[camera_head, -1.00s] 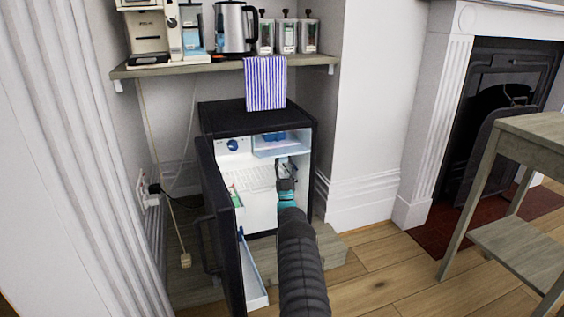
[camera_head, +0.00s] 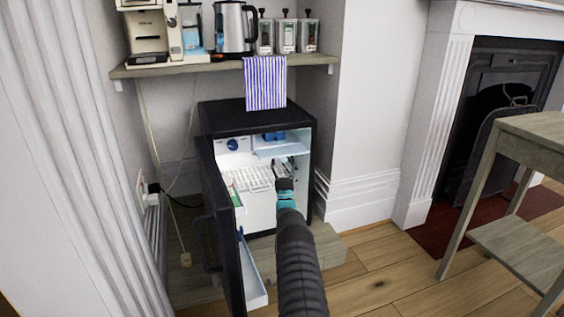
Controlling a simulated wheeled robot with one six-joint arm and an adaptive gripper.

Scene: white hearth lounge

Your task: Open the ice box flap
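The small black fridge (camera_head: 255,121) stands under the shelf with its door (camera_head: 222,215) swung open to the left. The pale blue ice box flap (camera_head: 283,151) is at the top of the white interior, tipped outward and down. A blue item (camera_head: 273,136) shows in the ice box behind it. My gripper (camera_head: 285,169) is inside the fridge opening, just below the flap, at the right of the interior. Its fingers are small and dark here, so I cannot tell whether they are open or whether they touch the flap.
A white wire rack (camera_head: 252,178) is inside the fridge. Door bins (camera_head: 252,275) line the open door. A striped cloth (camera_head: 265,83) hangs from the shelf (camera_head: 220,66) above.

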